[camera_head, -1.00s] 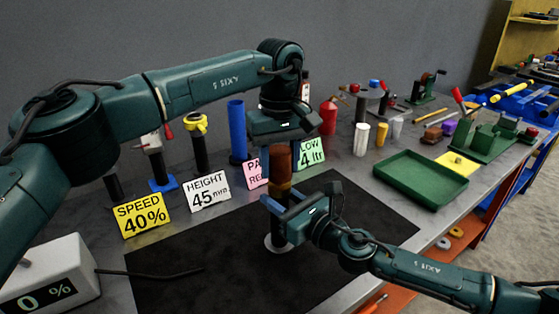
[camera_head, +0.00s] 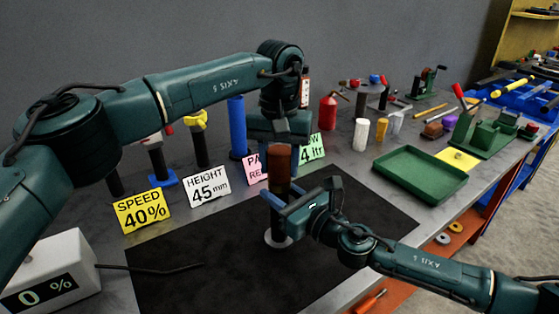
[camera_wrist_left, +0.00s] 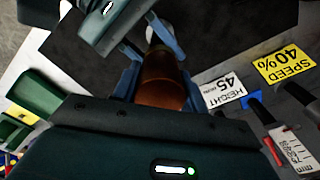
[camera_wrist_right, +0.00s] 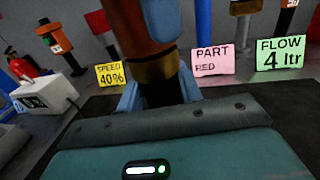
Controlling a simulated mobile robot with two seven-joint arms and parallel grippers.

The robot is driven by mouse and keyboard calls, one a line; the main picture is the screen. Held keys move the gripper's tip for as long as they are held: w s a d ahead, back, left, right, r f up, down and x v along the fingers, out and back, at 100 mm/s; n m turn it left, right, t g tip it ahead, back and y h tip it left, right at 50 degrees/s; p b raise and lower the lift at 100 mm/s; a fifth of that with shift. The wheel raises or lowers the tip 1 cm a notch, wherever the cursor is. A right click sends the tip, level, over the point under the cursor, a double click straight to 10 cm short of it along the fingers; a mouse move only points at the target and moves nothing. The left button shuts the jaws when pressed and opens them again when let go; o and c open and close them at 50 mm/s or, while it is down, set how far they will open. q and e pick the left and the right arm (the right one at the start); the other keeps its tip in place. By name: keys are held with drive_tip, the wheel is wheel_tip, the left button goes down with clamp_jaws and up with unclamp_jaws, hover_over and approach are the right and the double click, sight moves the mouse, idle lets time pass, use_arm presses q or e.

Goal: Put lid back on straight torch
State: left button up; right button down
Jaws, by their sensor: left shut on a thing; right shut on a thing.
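The torch stands upright on a pale round base (camera_head: 276,243), with its dark lower body (camera_wrist_right: 160,97) and a brass band (camera_wrist_right: 154,70). The reddish-brown lid (camera_head: 279,162) sits upright above the band and looks in line with the body. It also shows in the left wrist view (camera_wrist_left: 158,84). My left gripper (camera_head: 280,146) comes from above, its blue fingers shut around the lid. My right gripper (camera_head: 276,208) comes from the right and is shut on the torch body below the band. The seam between lid and body is partly hidden by the fingers.
Sign cards, including the yellow speed card (camera_head: 142,211) and white height card (camera_head: 209,187), stand behind the black mat (camera_head: 215,265). A blue cylinder (camera_head: 237,125) rises behind them. A green tray (camera_head: 420,178) lies to the right. The mat's front is clear except for a cable (camera_head: 165,269).

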use_arm(q)
drive_tip(key=m, duration=0.6)
drive_tip(key=o, duration=1)
drive_tip(key=shift+o, duration=0.2)
drive_tip(key=shift+c, duration=0.4)
